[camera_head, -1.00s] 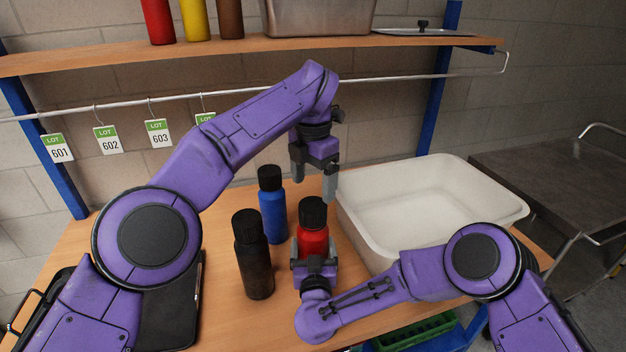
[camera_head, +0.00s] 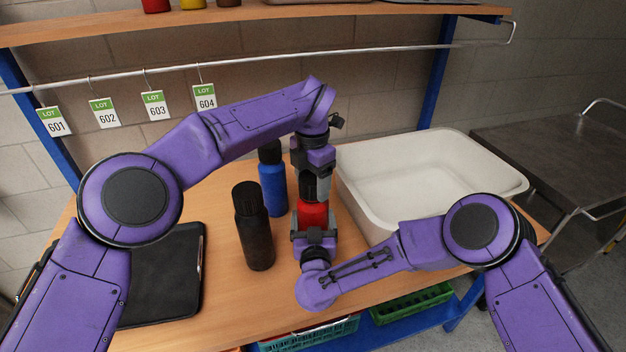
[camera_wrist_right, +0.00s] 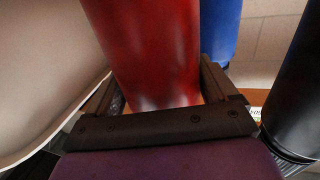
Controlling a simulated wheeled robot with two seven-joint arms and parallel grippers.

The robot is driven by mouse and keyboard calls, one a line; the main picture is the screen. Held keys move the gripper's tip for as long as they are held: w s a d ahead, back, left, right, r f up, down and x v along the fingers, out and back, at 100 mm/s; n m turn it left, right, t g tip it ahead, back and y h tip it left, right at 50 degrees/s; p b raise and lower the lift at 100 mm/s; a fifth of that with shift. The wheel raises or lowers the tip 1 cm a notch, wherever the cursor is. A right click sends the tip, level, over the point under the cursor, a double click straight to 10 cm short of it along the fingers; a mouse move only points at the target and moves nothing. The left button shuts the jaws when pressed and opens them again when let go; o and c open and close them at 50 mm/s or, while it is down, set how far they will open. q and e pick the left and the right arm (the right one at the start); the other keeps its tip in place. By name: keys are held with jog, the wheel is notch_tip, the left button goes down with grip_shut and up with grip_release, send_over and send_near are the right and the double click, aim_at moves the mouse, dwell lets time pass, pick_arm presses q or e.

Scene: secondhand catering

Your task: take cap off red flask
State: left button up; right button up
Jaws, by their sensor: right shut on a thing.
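The red flask (camera_head: 312,214) stands upright on the wooden table, with its black cap (camera_head: 309,188) on top. My right gripper (camera_head: 314,232) is shut on the flask's lower body; the right wrist view shows the red body (camera_wrist_right: 152,50) between its fingers. My left gripper (camera_head: 311,184) points straight down from above, its fingers beside the cap. The picture does not show clearly whether they press on the cap. The left fingers hide part of the cap.
A black flask (camera_head: 253,230) stands to the left. A white tub (camera_head: 432,212) is close on the right. A black flat case (camera_head: 165,275) lies at left. A shelf (camera_head: 250,20) runs above.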

pick_arm(q)
jog(key=shift+s+d, duration=0.1)
jog(key=shift+c, duration=1.2)
pick_arm(e)
jog(key=shift+s+f, duration=0.15)
jog(key=shift+f, duration=0.2)
pick_arm(q)
jog(key=n, duration=0.5)
jog(key=shift+n, duration=0.3)
jog(key=n, duration=0.7)
jog(key=shift+s+d, duration=0.1)
jog(key=shift+r, duration=0.1)
jog(key=shift+r, duration=1.05)
pick_arm(e)
jog(key=shift+r, duration=0.1)
